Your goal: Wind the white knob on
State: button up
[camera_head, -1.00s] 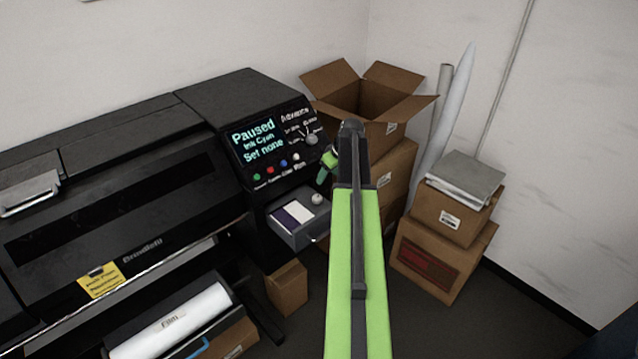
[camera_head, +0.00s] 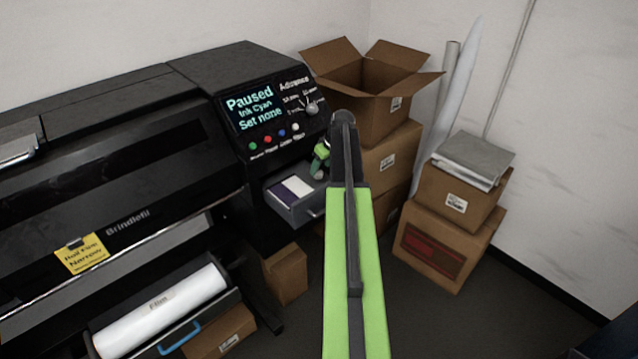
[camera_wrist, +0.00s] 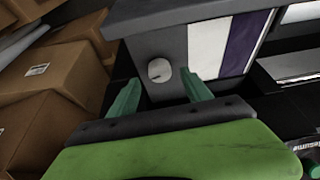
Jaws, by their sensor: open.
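A round white knob (camera_wrist: 159,70) with a small dark mark sits in the grey pull-out drawer (camera_wrist: 155,24) beside white and purple blocks. In the wrist view, my gripper (camera_wrist: 160,92) is open, its two green fingers on either side of and just short of the knob. I cannot tell whether they touch it. In the head view, my gripper (camera_head: 320,158) is over the right end of the drawer (camera_head: 300,212) and largely covers that spot. A light grey dial (camera_head: 312,108) is on the control panel under "Advance". The screen (camera_head: 250,110) reads "Paused", "Ink Cyan", "Set none".
The black printer (camera_head: 110,170) fills the left, with coloured buttons (camera_head: 267,140) below its screen. An open carton (camera_head: 375,105) and stacked boxes (camera_head: 445,240) stand close on the right. A film roll (camera_head: 160,310) lies low in front.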

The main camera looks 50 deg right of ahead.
aim_at(319, 172)
jog(key=b+x, duration=0.2)
jog(key=x, duration=0.2)
jog(key=shift+r, duration=0.15)
jog(key=shift+c, duration=0.4)
jog(key=shift+a, duration=0.1)
grip_shut()
